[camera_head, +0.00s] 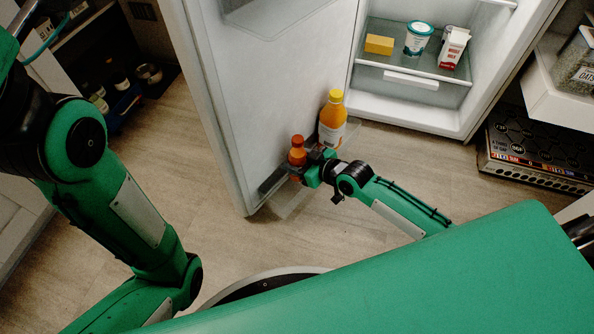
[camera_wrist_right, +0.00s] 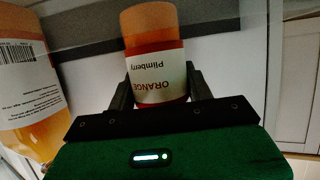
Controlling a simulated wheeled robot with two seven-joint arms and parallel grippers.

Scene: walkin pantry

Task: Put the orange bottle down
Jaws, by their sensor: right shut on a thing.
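The small orange bottle (camera_head: 297,155) has an orange cap and red-orange body. It is at the low shelf of the open fridge door. My right gripper (camera_head: 302,167) is shut on it, with one finger on each side. In the right wrist view the bottle (camera_wrist_right: 155,60) has a white label reading "ORANGE Plimberry", and the gripper (camera_wrist_right: 158,90) spans its label. The bottle's base is hidden, so I cannot tell whether it touches the shelf. My left arm fills the left side of the head view, but its gripper is not in view.
A larger juice bottle (camera_head: 333,112) with a yellow cap stands close by on the door shelf (camera_head: 352,135). The fridge holds a yellow block (camera_head: 379,44), a white-and-teal tub (camera_head: 418,40) and a carton (camera_head: 453,48). The door panel (camera_head: 270,80) rises behind the bottles.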

